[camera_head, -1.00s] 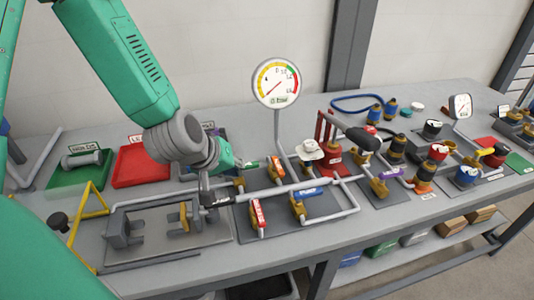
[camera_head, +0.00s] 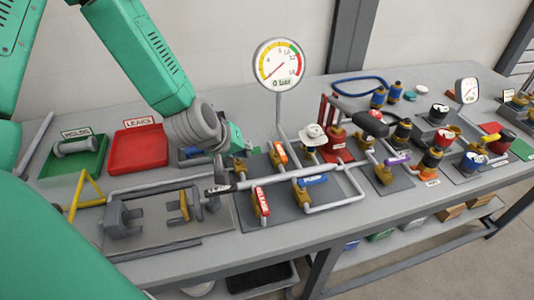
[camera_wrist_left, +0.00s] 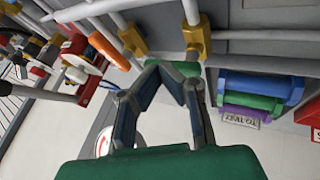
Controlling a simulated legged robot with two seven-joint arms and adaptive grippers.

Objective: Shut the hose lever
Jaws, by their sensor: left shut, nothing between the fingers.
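My left gripper (camera_head: 240,149) is at the back left of the valve plate (camera_head: 285,205), by a brass valve (camera_head: 239,167). In the left wrist view its fingers (camera_wrist_left: 167,66) meet at the tips, shut and empty, close to a small green part beside a brass fitting (camera_wrist_left: 196,35). I cannot tell whether they touch it. An orange lever (camera_head: 280,152), a red lever (camera_head: 262,202) and a blue lever (camera_head: 312,180) stand on the plate. Their labels are too small to read, so I cannot tell which is the hose lever. My right gripper is not in view.
A round gauge (camera_head: 279,66) on a post rises behind the plate. A red tray (camera_head: 139,152) and a green tray (camera_head: 75,162) lie at the left. Pipes and more valves crowd the right. The bench's front strip is clear.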

